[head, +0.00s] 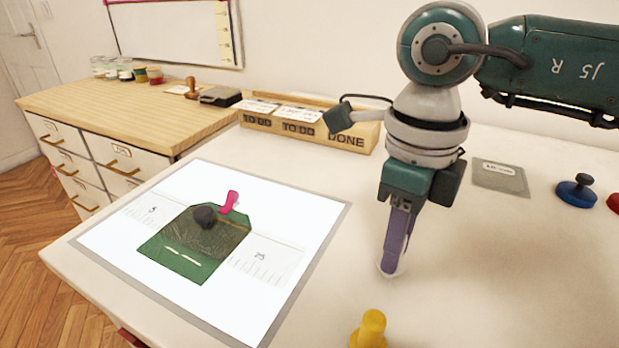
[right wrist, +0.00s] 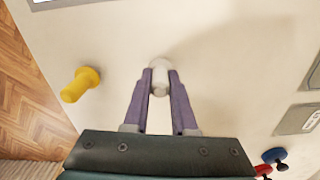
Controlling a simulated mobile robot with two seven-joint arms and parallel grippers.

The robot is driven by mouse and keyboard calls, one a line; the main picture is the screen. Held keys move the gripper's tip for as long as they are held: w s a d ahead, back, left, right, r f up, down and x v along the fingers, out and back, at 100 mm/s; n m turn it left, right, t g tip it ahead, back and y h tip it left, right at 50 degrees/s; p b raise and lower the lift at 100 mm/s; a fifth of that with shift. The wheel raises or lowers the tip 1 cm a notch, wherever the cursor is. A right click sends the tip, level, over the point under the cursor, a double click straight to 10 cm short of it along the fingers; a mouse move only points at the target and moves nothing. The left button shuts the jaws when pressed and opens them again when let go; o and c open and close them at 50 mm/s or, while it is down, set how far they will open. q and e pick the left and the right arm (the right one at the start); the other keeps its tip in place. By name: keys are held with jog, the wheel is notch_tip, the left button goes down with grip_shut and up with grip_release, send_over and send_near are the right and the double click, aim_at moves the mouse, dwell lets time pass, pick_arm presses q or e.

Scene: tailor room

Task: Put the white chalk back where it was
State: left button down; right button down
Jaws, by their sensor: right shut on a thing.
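My right gripper (right wrist: 160,87) is shut on the white chalk (right wrist: 160,66), a small pale piece with a rounded end between the purple fingertips. In the head view the right gripper (head: 393,262) points down, low over the white table, right of the bright mat. There the chalk shows only as a pale rim at the fingertips; I cannot tell whether it touches the table. A green tag-shaped piece (head: 176,262) with short white marks lies on the bright mat (head: 318,262). My left gripper is not in view.
A yellow peg-shaped piece (head: 371,328) stands at the near edge. A blue knobbed weight (head: 576,194) and a grey card (head: 499,178) are at right. A wooden sorting box (head: 362,141) stands behind. A black weight (head: 205,216) and pink clip (head: 229,201) sit on the green piece.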

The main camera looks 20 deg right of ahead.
jog(key=shift+f, duration=0.15)
jog(key=c, duration=0.7)
grip_release()
